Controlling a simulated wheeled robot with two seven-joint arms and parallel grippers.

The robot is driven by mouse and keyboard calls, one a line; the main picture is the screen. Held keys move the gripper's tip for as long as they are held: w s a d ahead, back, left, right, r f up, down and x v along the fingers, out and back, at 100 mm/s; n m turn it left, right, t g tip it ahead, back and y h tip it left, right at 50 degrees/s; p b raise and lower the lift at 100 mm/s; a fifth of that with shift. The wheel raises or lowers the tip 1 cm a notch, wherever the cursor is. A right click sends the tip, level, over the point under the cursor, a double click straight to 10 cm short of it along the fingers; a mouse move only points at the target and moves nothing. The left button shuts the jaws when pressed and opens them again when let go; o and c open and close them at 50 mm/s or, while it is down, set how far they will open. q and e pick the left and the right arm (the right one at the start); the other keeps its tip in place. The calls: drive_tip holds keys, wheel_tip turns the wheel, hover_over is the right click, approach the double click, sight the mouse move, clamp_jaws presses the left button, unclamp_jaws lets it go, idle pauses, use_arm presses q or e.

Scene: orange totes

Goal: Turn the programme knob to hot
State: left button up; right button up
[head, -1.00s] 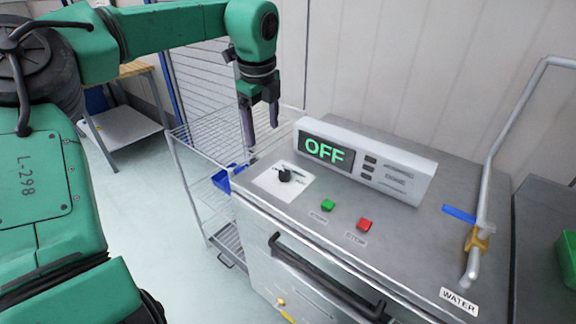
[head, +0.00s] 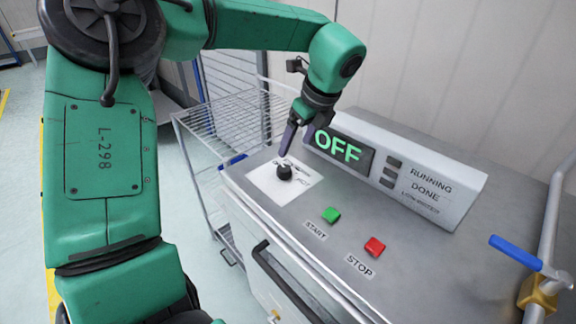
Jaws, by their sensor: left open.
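The programme knob (head: 284,172) is a small black knob on a white printed plate (head: 268,190) at the left of the machine's grey top. The print on the plate is too small to read for certain. My left gripper (head: 286,150) is open and points down just behind and above the knob. One finger tip appears close to the knob; I cannot tell whether it touches. The display (head: 338,148) reads OFF in green. My right gripper is out of view.
A green START button (head: 331,214) and a red STOP button (head: 375,246) sit right of the plate. A blue-handled valve (head: 515,252) and pipe stand at the right. A wire rack (head: 225,120) stands behind left. A black handle (head: 280,280) is on the front.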

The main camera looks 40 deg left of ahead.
sight(284, 168)
use_arm(q)
drive_tip(key=p+x, duration=0.1)
drive_tip(key=x, duration=0.8)
drive_tip(key=shift+a+f+p, duration=0.15)
drive_tip(key=shift+p, duration=0.15)
drive_tip(key=shift+f, duration=0.25)
clamp_jaws()
